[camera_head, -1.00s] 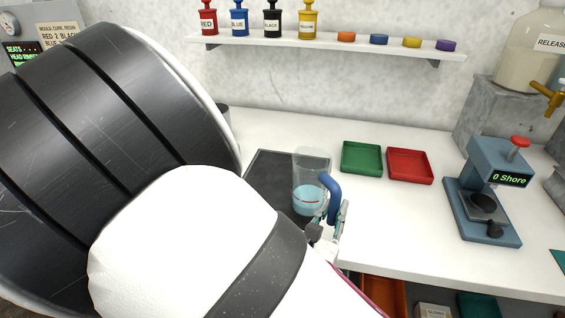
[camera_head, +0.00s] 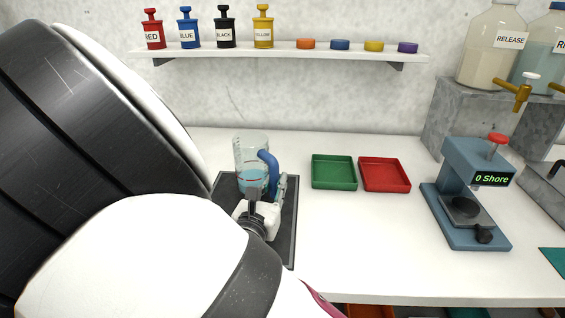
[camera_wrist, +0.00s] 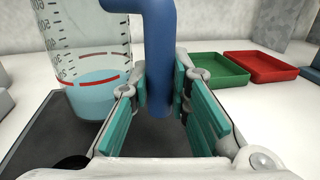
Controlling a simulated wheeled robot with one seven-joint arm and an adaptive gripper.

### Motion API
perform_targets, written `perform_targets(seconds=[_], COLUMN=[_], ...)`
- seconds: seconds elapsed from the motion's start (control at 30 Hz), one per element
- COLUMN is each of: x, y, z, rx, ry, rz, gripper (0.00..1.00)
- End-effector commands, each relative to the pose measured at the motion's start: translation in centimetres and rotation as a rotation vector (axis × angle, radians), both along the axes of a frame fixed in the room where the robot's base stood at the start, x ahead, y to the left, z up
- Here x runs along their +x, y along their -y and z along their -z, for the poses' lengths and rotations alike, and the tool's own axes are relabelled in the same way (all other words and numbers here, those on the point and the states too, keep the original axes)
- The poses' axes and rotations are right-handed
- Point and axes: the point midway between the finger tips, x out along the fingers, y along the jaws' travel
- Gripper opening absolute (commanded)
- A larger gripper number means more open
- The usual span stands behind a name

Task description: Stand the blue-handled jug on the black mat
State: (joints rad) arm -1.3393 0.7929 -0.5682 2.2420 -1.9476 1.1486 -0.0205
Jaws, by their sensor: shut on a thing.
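The clear jug (camera_head: 250,172) with light blue liquid and a blue handle is upright over the black mat (camera_head: 285,232). In the wrist view the jug (camera_wrist: 90,60) is at the left, with red marks on its wall. My gripper (camera_head: 265,205) is shut on its blue handle (camera_wrist: 158,60), with the teal finger pads (camera_wrist: 160,88) on either side. The mat also shows in the wrist view (camera_wrist: 40,130) below the jug. I cannot tell whether the jug's base touches the mat; my gripper hides part of it in the head view.
A green tray (camera_head: 334,184) and a red tray (camera_head: 385,187) lie right of the mat. A blue-grey tester (camera_head: 470,195) stands farther right. A shelf (camera_head: 290,55) with bottles runs along the wall. The white bench (camera_head: 370,240) is clear in front of the trays.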

Motion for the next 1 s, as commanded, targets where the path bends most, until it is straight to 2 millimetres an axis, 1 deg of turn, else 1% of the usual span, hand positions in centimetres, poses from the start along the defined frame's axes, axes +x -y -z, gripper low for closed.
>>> perform_targets(seconds=[0.03, 0.2, 0.33, 0.63, 1.0], x=[0.4, 1.0, 2.0, 1.9, 1.8], y=[-0.2, -0.3, -0.8, -0.7, -0.7], z=[0.1, 0.1, 0.4, 3.5, 3.6], rx=[0.001, 0.001, 0.001, 0.000, 0.001], ry=[0.002, 0.002, 0.002, 0.002, 0.002], rz=[0.000, 0.001, 0.000, 0.001, 0.001], gripper=[0.00, 0.00, 0.00, 0.00, 0.00])
